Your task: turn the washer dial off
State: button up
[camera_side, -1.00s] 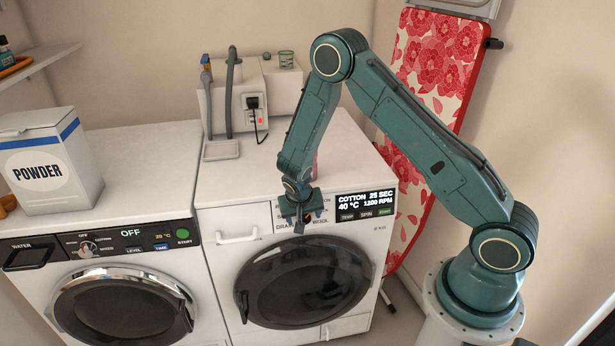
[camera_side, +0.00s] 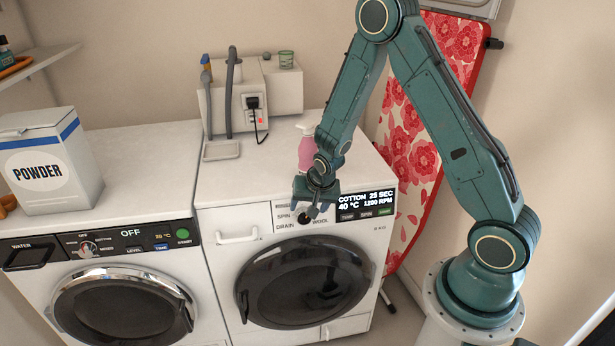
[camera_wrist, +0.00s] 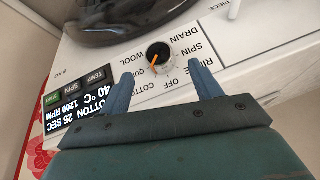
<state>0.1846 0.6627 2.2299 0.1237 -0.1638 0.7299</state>
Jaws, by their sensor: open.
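The washer dial (camera_wrist: 159,54) is a black round knob with an orange pointer line on the right-hand washer's white panel. In the wrist view, which sees the panel upside down, the pointer slants down and left, towards the QUICK and COTTON side, away from DRAIN; its exact mark is hard to tell. The OFF label (camera_wrist: 168,84) lies below the knob. My gripper (camera_wrist: 163,76) is open and empty, its fingers ending short of the knob, one to each side. In the side view my gripper (camera_side: 315,209) is in front of the panel and partly hides the dial.
The washer's lit display (camera_side: 365,200) reads COTTON 25 SEC, 40 °C, 1200 RPM. A pink bottle (camera_side: 306,152) stands on top behind my gripper. A drawer handle (camera_side: 237,237) is to the left, the round door (camera_side: 304,283) below. Another washer (camera_side: 125,300) stands left.

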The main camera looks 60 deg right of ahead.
jog(key=s+a+r+n, duration=0.2)
jog(key=s+a+r, duration=0.1)
jog(key=r, duration=0.7)
jog(key=s+a+r+n+y, duration=0.1)
jog(key=s+a+r+n, duration=0.1)
jog(key=s+r, duration=0.4)
jog(key=shift+s+a+r+t, duration=0.25)
jog(key=shift+a+r, duration=0.5)
jog(key=shift+r, duration=1.6)
jog(key=shift+w, duration=0.1)
jog(key=m+h, duration=0.1)
jog(key=m, duration=0.3)
send_near(304, 218)
jog(key=v, duration=0.4)
jog(key=shift+w+r, duration=0.2)
jog(key=shift+r, duration=0.3)
jog(key=shift+f, duration=0.1)
jog(key=shift+s+x, duration=0.15)
jog(key=shift+x, duration=3.25)
jog(key=shift+s+x, duration=0.2)
jog(key=shift+x, duration=3.25)
jog(key=shift+f, duration=0.15)
